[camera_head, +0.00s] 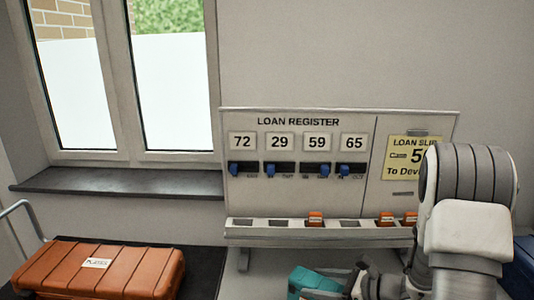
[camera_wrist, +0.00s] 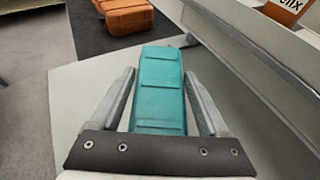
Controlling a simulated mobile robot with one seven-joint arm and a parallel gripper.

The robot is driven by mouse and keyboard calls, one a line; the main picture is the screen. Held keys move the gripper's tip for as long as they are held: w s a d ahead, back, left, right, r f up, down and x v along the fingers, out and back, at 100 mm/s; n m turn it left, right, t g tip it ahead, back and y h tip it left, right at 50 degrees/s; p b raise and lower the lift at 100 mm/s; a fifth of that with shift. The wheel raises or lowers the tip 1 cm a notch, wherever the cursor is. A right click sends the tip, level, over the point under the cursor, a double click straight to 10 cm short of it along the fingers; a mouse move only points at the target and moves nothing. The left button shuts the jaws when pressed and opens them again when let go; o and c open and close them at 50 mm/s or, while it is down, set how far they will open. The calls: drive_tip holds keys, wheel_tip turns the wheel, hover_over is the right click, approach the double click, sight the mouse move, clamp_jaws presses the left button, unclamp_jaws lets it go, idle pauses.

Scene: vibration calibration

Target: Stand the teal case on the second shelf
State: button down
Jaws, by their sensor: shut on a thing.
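The teal case (camera_head: 312,282) shows at the bottom of the head view, below the register board, its right part hidden by my gripper. In the wrist view the teal case (camera_wrist: 160,92) lies lengthwise between the two fingers of my gripper (camera_wrist: 160,78), which is shut on it. The case has raised ribs across its upper face. A pale grey surface lies below it in the wrist view; I cannot tell whether it touches. No shelf unit is recognisable in either view.
A loan register board (camera_head: 300,190) with numbers, blue sliders and a ledge (camera_head: 290,232) holding several orange tags stands behind. A yellow slip (camera_head: 402,150) is partly hidden by my arm. An orange case (camera_head: 100,270) lies at left on a dark mat (camera_head: 205,262). A window (camera_head: 120,90) is at left.

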drive_tip(key=shift+w+d+f+t, duration=0.2)
drive_tip(key=shift+d+t, duration=0.1)
drive_tip(key=shift+d, duration=0.1)
drive_tip(key=shift+w+d+r+p, duration=0.1)
drive_tip(key=shift+d+r+p, duration=0.05)
drive_tip(key=shift+r+p, duration=0.15)
wheel_tip(320, 180, up, 6)
drive_tip(key=p, duration=0.3)
drive_tip(key=shift+f, duration=0.15)
drive_tip(key=shift+m, duration=0.4)
drive_tip(key=f+m+t+h+b, duration=0.1)
drive_tip(key=f, duration=0.1)
drive_tip(key=f+m+t+h+b, duration=0.2)
drive_tip(key=f+m, duration=0.1)
drive_tip(key=shift+w+a+f+t+h, duration=0.15)
drive_tip(key=shift+a+f+t+h, duration=0.15)
drive_tip(key=shift+t, duration=0.1)
drive_tip(key=shift+d+f+m+h, duration=0.35)
drive_tip(key=shift+f+m+h, duration=0.15)
drive_tip(key=shift+h, duration=0.1)
